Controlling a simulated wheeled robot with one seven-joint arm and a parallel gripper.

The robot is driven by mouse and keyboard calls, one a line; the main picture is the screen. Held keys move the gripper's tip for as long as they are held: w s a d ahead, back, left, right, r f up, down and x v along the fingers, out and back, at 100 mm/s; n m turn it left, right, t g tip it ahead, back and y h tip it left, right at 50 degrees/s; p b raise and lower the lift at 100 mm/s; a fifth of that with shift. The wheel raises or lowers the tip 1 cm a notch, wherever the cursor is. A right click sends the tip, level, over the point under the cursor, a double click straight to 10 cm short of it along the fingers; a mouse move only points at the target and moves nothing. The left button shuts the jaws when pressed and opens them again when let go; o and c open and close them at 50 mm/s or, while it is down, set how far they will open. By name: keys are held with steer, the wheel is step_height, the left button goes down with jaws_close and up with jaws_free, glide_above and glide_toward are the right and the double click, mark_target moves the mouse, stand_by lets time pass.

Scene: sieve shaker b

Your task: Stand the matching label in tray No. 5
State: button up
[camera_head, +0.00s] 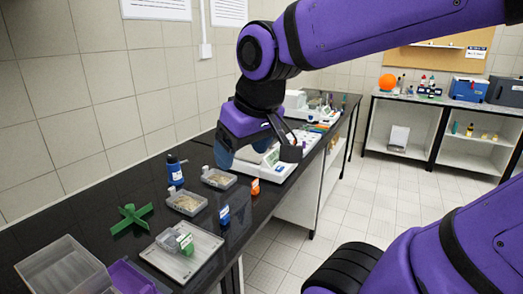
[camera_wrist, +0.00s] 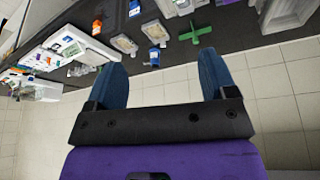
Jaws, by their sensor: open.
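My gripper (camera_head: 245,158) is open and empty, held above the far part of the black bench; its two blue fingers show apart in the wrist view (camera_wrist: 161,56). Small label blocks stand on the bench: a blue one (camera_head: 223,215) and an orange one (camera_head: 254,187) near the front edge. A green one (camera_head: 185,243) is at a clear tray on a pale plate. Two clear trays with tan contents stand in the middle, a nearer one (camera_head: 186,203) and a farther one (camera_head: 219,179). I cannot read any numbers on trays or labels.
A blue bottle (camera_head: 174,171) stands by the wall. A green cross-shaped piece (camera_head: 131,219) lies nearer, with a grey bin (camera_head: 62,268) and a purple bin (camera_head: 131,278) at the near end. A white instrument (camera_head: 275,168) stands beyond the trays.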

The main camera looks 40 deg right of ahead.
steer(key=shift+t, duration=0.3)
steer(key=s, duration=0.4)
steer(key=shift+s+d+r, duration=0.25)
steer(key=shift+r, duration=0.15)
stand_by(0.6)
